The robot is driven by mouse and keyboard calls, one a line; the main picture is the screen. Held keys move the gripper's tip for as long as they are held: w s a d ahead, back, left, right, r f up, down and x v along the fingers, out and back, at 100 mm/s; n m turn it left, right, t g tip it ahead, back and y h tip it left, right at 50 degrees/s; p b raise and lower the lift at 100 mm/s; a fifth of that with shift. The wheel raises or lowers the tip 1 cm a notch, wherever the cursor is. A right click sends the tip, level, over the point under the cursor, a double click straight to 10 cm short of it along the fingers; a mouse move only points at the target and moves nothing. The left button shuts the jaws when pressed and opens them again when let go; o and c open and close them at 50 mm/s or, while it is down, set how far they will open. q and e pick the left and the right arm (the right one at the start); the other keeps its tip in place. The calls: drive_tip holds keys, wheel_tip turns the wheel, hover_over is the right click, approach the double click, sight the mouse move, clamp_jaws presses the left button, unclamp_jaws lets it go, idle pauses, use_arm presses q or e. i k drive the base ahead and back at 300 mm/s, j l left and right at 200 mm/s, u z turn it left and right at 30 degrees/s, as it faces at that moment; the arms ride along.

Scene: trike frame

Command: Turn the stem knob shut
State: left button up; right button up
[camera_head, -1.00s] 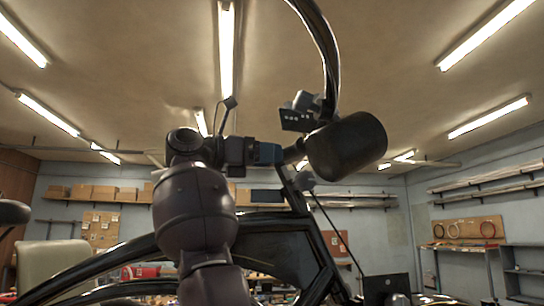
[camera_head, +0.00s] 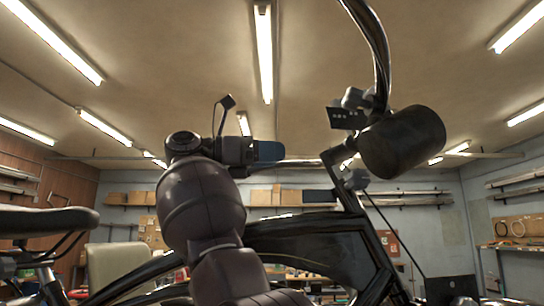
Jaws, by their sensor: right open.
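My right arm rises in the middle of the head view, and its dark wrist bends to the right. The right gripper (camera_head: 268,151) has a blue end pointing right, with empty space around its tip. It is apart from the trike's front end. The black trike frame (camera_head: 322,246) runs behind my arm up to the steering stem (camera_head: 343,184). A small grey part (camera_head: 357,180) sits beside the stem; I cannot tell whether it is the stem knob. A dark cylinder (camera_head: 402,142) is at the upper right of the stem. My left gripper is out of view.
A curved black bar (camera_head: 378,45) rises above the cylinder, with a small dark box (camera_head: 347,118) near it. A black saddle (camera_head: 45,221) is at the left. A beige chair back (camera_head: 115,257) and shelves with boxes (camera_head: 125,197) stand behind.

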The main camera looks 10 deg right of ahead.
sight(358, 179)
drive_tip(key=k+j, duration=0.75)
drive_tip(key=j, duration=0.15)
